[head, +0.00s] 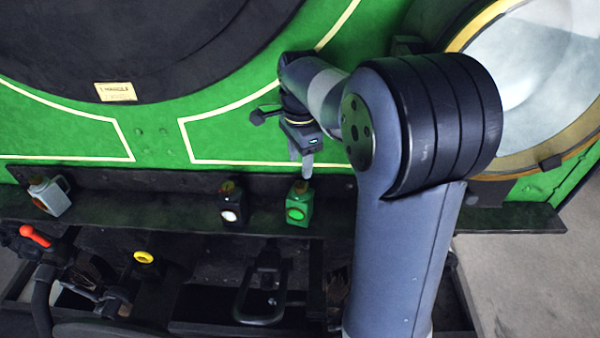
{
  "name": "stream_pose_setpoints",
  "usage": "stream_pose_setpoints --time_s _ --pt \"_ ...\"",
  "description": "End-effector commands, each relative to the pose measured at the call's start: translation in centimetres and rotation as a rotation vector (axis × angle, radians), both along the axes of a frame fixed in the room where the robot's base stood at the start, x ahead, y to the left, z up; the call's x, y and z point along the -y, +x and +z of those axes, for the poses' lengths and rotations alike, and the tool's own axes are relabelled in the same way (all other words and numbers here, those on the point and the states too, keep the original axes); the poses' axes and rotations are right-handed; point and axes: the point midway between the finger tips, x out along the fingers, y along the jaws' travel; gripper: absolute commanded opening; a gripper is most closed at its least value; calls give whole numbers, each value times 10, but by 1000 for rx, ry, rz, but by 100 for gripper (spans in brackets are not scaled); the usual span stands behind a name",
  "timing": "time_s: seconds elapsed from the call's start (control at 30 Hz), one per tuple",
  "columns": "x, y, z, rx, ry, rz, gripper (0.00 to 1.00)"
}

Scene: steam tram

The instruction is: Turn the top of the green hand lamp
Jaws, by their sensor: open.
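The green hand lamp (299,206) stands on a dark shelf at the foot of the green panel, with a round green lens on its front and a small brownish top (300,187). My gripper (307,172) points down just above the lamp's top. Its fingers are open with nothing seen between them. From this angle I cannot tell whether a fingertip touches the top. My arm passes to the right of the lamp and covers part of the shelf there.
A black lamp (232,208) with a white lens stands left of the green one. A grey-white can (48,196) stands at the far left of the shelf (140,205). Below are a red-handled lever (35,236), a yellow ring (144,257) and dark fittings.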

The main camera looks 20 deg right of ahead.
Motion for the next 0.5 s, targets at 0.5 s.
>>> stream_pose_setpoints --time_s 0.5 --pt "0 0 41 -1 0 0 50"
